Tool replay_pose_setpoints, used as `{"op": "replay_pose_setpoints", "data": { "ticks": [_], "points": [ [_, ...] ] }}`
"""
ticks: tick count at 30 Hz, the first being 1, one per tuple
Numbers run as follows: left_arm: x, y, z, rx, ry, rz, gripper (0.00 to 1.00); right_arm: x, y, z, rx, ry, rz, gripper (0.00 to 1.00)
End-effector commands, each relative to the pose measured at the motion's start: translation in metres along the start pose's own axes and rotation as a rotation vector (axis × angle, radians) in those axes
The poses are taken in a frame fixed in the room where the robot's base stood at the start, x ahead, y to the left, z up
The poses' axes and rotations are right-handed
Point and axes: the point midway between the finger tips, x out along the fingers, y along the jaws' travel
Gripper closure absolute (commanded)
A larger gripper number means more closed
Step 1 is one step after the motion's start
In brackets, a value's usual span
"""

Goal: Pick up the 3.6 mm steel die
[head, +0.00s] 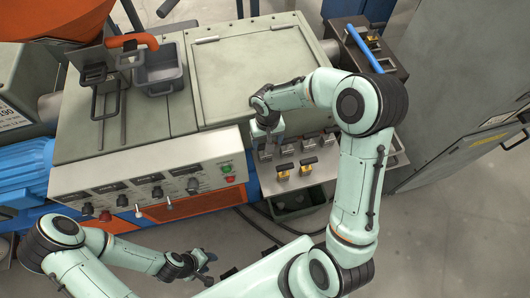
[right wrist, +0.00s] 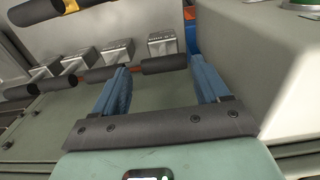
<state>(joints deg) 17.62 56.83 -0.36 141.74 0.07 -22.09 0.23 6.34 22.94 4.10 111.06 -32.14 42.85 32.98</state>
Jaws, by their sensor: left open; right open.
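Several grey steel dies with dark handles stand in a row on a tray (head: 272,188) at the machine's front; their size marks are too small to read. My right gripper (head: 268,146) is over the row's left end. In the right wrist view its two blue fingers (right wrist: 160,78) are open, with nothing gripped. The rightmost steel die (right wrist: 162,43) there lies just beyond the fingertips, and its dark handle (right wrist: 165,64) shows between them. Another steel die (right wrist: 118,49) stands to its left. My left gripper (head: 203,268) is open and empty over the floor, away from the dies.
Two dies with brass-coloured parts, one of them the left one (head: 285,171), stand in front of the steel row. The control panel (head: 150,185) is left of the tray. A dark bin (head: 297,203) is below it. A grey cabinet (head: 450,90) stands right.

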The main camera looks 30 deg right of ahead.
Motion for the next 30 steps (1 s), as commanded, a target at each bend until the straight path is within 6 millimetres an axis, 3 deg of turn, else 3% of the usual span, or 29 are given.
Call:
{"op": "replay_pose_setpoints", "data": {
  "ticks": [8,17,26,30],
  "points": [
    [-0.001,0.001,-0.001,0.001,0.002,0.001,0.57,0.023,-0.001,-0.001,-0.001,-0.002,0.000,0.26],
    [-0.006,0.004,-0.005,0.003,0.007,0.002,0.57,0.064,-0.004,-0.006,-0.001,-0.001,-0.001,0.26],
    [-0.006,0.004,-0.005,0.003,0.007,0.002,0.57,0.068,-0.004,-0.006,-0.001,0.002,-0.001,0.26],
    [-0.006,0.004,-0.005,0.003,0.007,0.002,0.57,0.068,-0.004,-0.006,-0.001,0.002,-0.001,0.71]
  ]
}}
